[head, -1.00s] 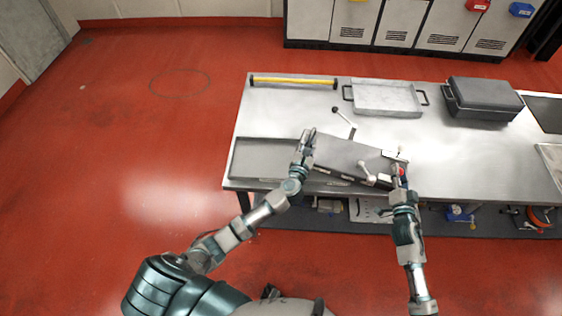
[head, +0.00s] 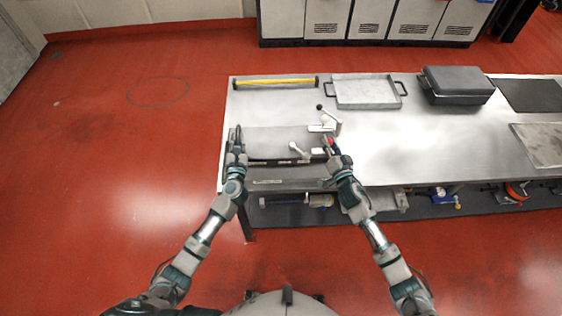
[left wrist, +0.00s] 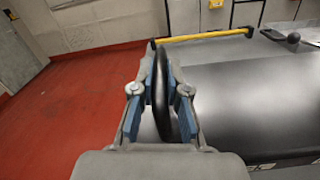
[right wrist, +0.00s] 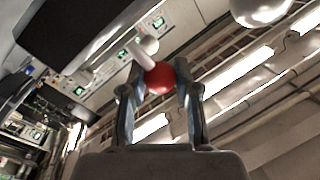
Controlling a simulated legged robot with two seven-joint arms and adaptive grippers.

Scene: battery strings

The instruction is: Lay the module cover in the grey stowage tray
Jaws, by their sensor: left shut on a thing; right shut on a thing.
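A flat grey panel with a dark front edge (head: 272,139), which looks like the module cover, lies level between my grippers at the table's left front. My left gripper (head: 236,143) is shut on its left end; the left wrist view shows a dark rounded rim (left wrist: 161,95) between the fingers. My right gripper (head: 330,146) is shut at the right end on a red ball knob (right wrist: 160,78) on a pale rod. A shallow grey tray with two handles (head: 366,92) stands empty at the back of the table.
A yellow bar (head: 276,83) lies at the back left. A dark case (head: 455,84) stands right of the tray. Pale levers (head: 299,151) stand near the panel. A shallow grey frame (head: 268,182) shows along the front edge. The table's middle (head: 430,145) is clear.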

